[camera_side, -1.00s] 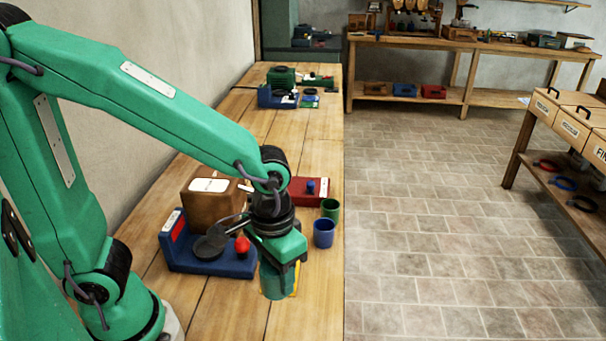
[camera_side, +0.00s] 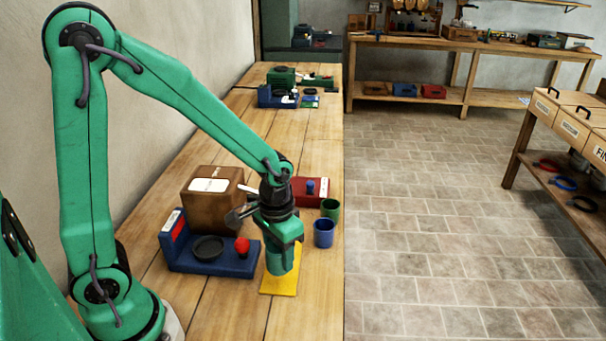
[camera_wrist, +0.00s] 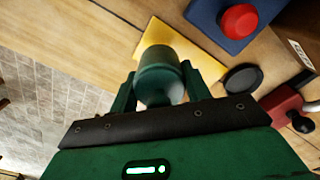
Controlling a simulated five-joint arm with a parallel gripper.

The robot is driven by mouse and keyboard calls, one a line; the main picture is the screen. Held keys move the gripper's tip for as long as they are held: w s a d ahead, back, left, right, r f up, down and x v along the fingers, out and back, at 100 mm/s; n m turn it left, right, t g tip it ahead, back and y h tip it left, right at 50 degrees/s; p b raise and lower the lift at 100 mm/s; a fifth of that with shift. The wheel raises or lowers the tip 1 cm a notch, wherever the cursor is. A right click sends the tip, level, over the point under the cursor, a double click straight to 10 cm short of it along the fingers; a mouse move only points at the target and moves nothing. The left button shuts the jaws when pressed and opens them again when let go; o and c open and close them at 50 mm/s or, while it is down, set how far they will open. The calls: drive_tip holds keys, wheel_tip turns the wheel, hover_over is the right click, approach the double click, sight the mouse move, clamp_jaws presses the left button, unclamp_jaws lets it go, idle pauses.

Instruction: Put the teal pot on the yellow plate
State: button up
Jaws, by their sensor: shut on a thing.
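The teal pot (camera_side: 280,262) is held upright in my gripper (camera_side: 281,246). In the wrist view the pot (camera_wrist: 160,72) sits between the two green fingers of my gripper (camera_wrist: 158,92), which are shut on its sides. The yellow plate (camera_side: 279,286) lies flat on the wooden table; its near part shows bare in front of the pot. It also shows behind the pot in the wrist view (camera_wrist: 190,45). The pot is over or at the plate in the side view; I cannot tell whether its bottom touches.
A blue base (camera_side: 228,266) with a red button (camera_side: 242,246) stands just left of the plate. A brown box (camera_side: 214,213) and a red box (camera_side: 308,197) are behind. A blue cup (camera_side: 324,233) and a green cup (camera_side: 331,208) stand near the table's right edge.

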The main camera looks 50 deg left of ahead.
sight(280, 263)
drive_tip(key=shift+w+a+f, duration=0.15)
drive_tip(key=shift+w+a, duration=0.1)
drive_tip(key=shift+f, duration=2.05)
drive_tip(key=shift+f, duration=0.15)
drive_tip(key=o, duration=1.4)
drive_tip(key=shift+s, duration=0.1)
drive_tip(key=shift+c, duration=0.2)
wheel_tip(280, 263, up, 12)
drive_tip(key=shift+r, duration=0.2)
